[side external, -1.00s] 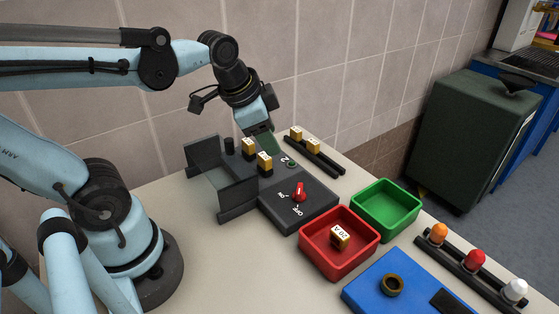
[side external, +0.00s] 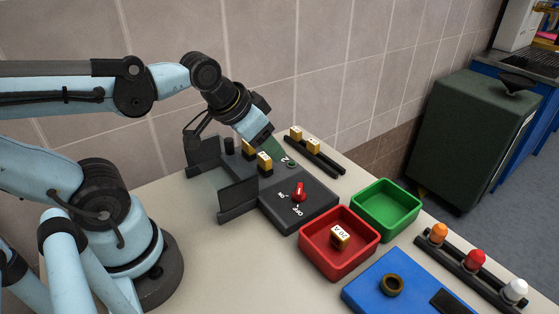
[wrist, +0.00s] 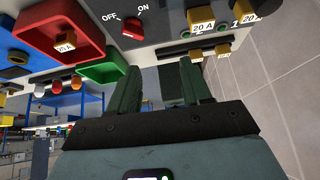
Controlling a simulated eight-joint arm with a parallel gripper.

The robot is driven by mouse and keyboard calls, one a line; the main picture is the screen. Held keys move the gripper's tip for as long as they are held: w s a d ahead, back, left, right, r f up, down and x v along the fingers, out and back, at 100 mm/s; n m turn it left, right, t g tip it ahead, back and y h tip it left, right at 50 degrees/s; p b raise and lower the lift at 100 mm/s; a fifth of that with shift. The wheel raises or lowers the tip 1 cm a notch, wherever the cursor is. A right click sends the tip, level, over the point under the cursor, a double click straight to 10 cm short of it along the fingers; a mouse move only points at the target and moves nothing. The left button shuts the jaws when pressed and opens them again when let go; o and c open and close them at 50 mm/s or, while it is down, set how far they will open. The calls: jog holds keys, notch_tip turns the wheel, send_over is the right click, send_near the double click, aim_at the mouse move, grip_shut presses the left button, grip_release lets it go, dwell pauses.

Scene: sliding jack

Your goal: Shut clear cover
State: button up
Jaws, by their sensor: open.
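The clear cover (side external: 211,181) is a see-through pane between two dark upright end plates. In the side view it stands at the left of the dark fuse panel (side external: 310,208), leaving the fuses and red switch uncovered. Two yellow fuses, one of them the front fuse (side external: 264,161), stand upright on the panel. My gripper (side external: 276,152) is tilted above the panel's back part, right of the cover and apart from it. In the wrist view its two dark green fingers are spread (wrist: 160,88) with nothing between them. The cover is not clearly visible there.
The red switch knob (side external: 299,190) sits between ON and OFF labels. A rack of spare fuses (side external: 320,158) is behind the panel. A red bin (side external: 365,260) with a fuse, a green bin (side external: 413,210) and a blue box (side external: 365,291) stand right.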

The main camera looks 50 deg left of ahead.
aim_at(229, 140)
jog(key=s+a+r+m+g, duration=0.2)
jog(key=s+a+r+g, duration=0.1)
jog(key=a+r+g, duration=0.65)
jog(key=shift+w+a+f+t, duration=0.15)
jog(key=shift+f+t, duration=0.35)
jog(key=shift+f, duration=1.8)
jog(key=shift+s+a+f+t, duration=0.1)
jog(key=shift+a+f+t, duration=0.25)
jog(key=shift+f, duration=1.95)
jog(key=shift+w+a+f+t, duration=0.1)
jog(key=shift+f+t, duration=0.5)
jog(key=shift+f, duration=1.7)
grip_shut()
